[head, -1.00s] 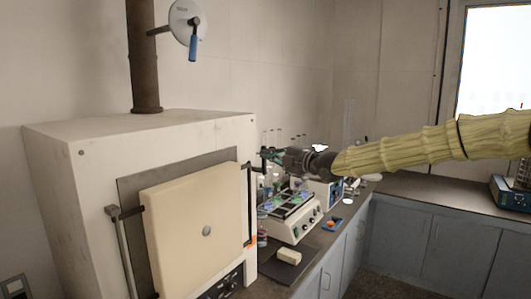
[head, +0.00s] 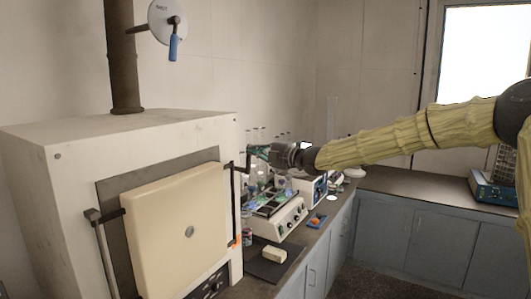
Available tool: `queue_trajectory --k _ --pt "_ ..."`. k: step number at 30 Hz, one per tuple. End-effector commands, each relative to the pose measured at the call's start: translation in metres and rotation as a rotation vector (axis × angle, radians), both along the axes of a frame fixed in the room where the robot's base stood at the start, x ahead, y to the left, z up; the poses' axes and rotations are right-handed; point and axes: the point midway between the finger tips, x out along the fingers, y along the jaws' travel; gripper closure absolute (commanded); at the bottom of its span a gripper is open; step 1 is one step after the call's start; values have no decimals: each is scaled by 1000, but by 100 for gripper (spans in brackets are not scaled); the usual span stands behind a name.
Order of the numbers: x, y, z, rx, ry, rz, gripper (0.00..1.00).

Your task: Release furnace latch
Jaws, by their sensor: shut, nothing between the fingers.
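The furnace (head: 120,145) is a large off-white box on the left, with a thick cream door (head: 175,225) that looks closed. A dark latch (head: 234,190) runs upright along the door's right edge, with an orange part (head: 236,242) near its lower end. My gripper (head: 251,151) is at the end of my arm, which reaches in from the right. Its fingers point left, close to the latch's upper end. They are shut and empty. I cannot tell whether they touch the latch.
A shaker with flasks (head: 277,219) stands on the counter right of the furnace. A pale block (head: 274,254) lies in front of it. A dark flue pipe (head: 122,60) rises from the furnace, with a blue-handled disc (head: 168,25) beside it. A blue instrument (head: 492,190) sits at the far right.

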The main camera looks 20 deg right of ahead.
Motion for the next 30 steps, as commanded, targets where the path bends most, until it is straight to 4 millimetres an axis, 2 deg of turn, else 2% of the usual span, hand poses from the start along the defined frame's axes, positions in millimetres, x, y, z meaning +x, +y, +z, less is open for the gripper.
queue_trajectory --k 5,17,23,30 --pt "6 -5 3 -2 -1 1 100" --pt "5 -9 4 -1 0 -2 100" --pt "0 0 5 -2 -3 2 100" --pt "-17 20 14 -1 -2 6 100"
